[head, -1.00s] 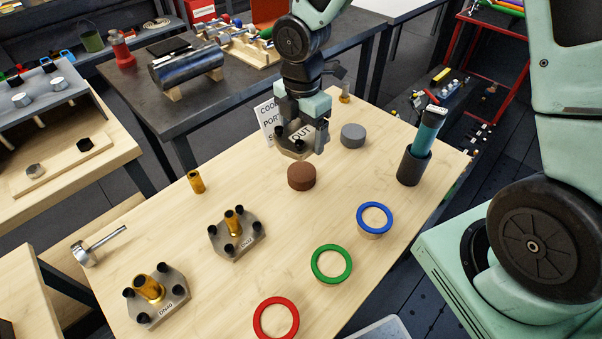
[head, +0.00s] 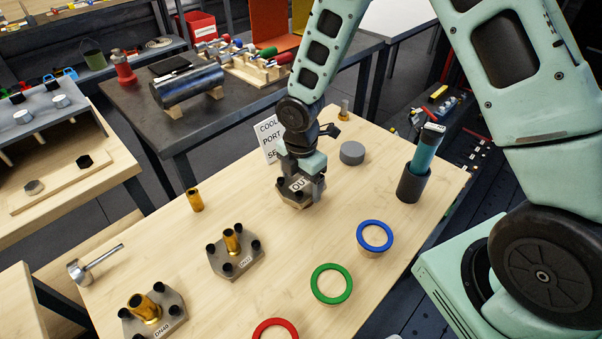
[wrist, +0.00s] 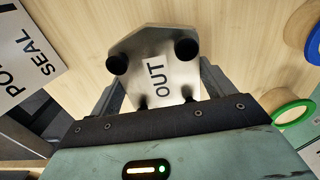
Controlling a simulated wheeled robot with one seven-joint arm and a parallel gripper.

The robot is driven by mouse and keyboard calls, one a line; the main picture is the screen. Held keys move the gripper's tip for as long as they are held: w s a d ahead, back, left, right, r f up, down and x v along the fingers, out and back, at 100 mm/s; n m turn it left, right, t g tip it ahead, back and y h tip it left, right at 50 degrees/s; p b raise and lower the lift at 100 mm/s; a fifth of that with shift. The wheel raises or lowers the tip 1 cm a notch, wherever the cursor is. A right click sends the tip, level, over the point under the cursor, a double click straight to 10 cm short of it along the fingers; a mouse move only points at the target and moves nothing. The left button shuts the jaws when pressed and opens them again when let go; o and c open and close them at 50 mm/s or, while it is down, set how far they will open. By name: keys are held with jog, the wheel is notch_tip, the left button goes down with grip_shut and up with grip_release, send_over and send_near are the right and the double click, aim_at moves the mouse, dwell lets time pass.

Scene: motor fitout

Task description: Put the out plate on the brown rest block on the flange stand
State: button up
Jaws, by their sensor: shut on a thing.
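The out plate (head: 296,197) is a grey metal plate with dark posts and a white OUT label. My gripper (head: 301,184) is shut on it, above the wooden top of the stand (head: 320,235). In the wrist view the plate (wrist: 187,75) lies between the two fingers of my gripper (wrist: 158,88), label facing the camera. The brown rest block is hidden in both current views, apparently beneath the plate. I cannot tell whether the plate touches it.
A COOL PORT SEAL sign (head: 268,140) stands close behind my gripper. A grey round block (head: 352,153) and a dark cup with a teal tool (head: 412,185) are to the right. Blue (head: 375,235) and green (head: 332,284) rings and the DN25 flange (head: 236,258) lie nearer.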

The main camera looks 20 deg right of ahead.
aim_at(301, 183)
jog(key=o, duration=1.2)
notch_tip(301, 183, up, 12)
jog(key=s+a+r+m, duration=0.2)
jog(key=s+r+m, duration=0.1)
jog(key=s+m, duration=0.2)
jog(key=s+a+r+m, duration=0.2)
jog(key=s+m, duration=0.3)
jog(key=s, duration=0.5)
jog(key=s+a+r+m, duration=0.2)
jog(key=s+r+m, duration=0.1)
jog(key=s, duration=0.5)
jog(key=shift+a+r+m+y+p, duration=0.15)
jog(key=shift+r+m+y+p, duration=0.15)
jog(key=shift+m, duration=0.6)
